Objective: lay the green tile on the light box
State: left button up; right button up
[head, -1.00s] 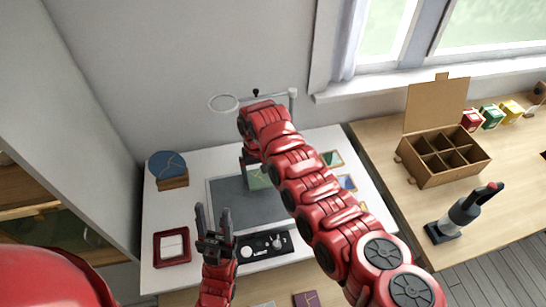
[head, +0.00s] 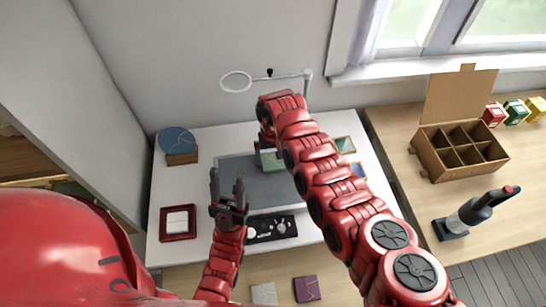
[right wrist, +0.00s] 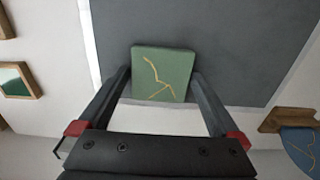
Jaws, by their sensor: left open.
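The green tile (head: 271,160), with gold seams, is at the far edge of a dark grey panel (head: 240,184) on the white table. The right wrist view shows the tile (right wrist: 163,72) between the fingers of my right gripper (right wrist: 162,78), which touch its two sides. It overlaps the panel's edge; I cannot tell whether it is lifted. In the head view my right arm partly hides it. My left gripper (head: 228,182) is open and empty over the panel's near left part. No glowing surface shows, so I cannot tell which thing is the light box.
A red tray (head: 163,226) with a white square is at the left, and a blue disc (head: 177,141) on a wooden stand behind it. A ring on an arm (head: 236,82) stands behind. A compartment box (head: 432,158) is at the right.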

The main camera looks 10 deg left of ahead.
aim_at(273, 160)
jog(key=shift+r, duration=0.35)
notch_tip(273, 160, up, 8)
jog(key=shift+w+f+b, duration=0.1)
jog(key=shift+f+b, duration=0.1)
jog(key=shift+b, duration=0.95)
jog(key=shift+r+p, duration=0.35)
jog(key=shift+r, duration=1.75)
